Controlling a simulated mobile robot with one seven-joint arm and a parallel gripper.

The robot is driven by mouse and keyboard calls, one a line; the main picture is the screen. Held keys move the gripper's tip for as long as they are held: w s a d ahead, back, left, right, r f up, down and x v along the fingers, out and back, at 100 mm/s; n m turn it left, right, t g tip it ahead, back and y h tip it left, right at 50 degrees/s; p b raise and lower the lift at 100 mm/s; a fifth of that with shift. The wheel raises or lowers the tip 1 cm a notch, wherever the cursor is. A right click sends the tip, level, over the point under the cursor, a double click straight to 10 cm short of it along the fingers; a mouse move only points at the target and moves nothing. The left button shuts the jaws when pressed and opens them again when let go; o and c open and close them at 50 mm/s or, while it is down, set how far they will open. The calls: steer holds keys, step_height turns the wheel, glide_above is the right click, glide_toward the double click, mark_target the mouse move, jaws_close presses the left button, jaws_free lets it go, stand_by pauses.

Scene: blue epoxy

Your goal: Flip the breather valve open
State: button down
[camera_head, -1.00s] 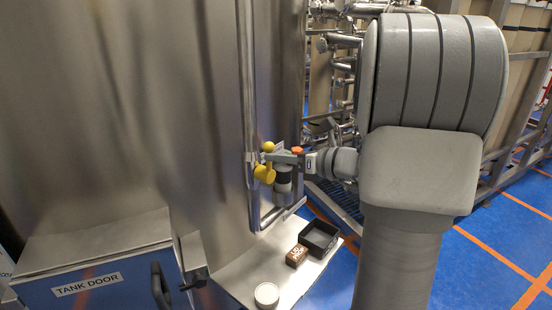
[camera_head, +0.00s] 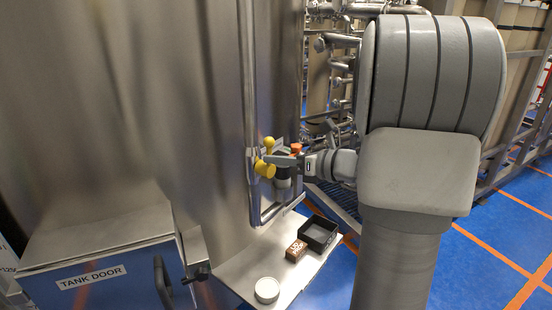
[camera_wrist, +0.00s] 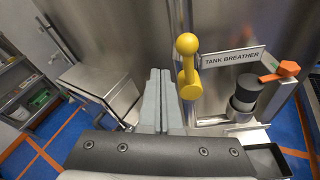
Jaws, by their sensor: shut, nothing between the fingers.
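The yellow breather valve (camera_head: 264,169) is on the steel tank wall, with its ball-ended handle (camera_head: 269,143) pointing up. In the wrist view the yellow handle (camera_wrist: 188,62) stands upright, just right of my fingers, beside a "TANK BREATHER" sign (camera_wrist: 231,57). My gripper (camera_head: 272,160) reaches in from the right, close to the valve, and overlaps part of it in the head view. In the wrist view my gripper (camera_wrist: 160,76) has its two grey fingers together with nothing between them. I cannot tell whether the fingers touch the valve.
Below, a steel shelf (camera_head: 240,268) bears a black tray (camera_head: 319,232), a brown box (camera_head: 296,251) and a round white dish (camera_head: 267,290). The tank door (camera_head: 118,285) is lower left.

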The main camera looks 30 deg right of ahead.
steer(key=f+b+v, duration=0.2)
steer(key=v, duration=0.8)
steer(key=shift+s+d, duration=0.25)
steer(key=shift+d, duration=0.05)
steer(key=shift+r, duration=0.1)
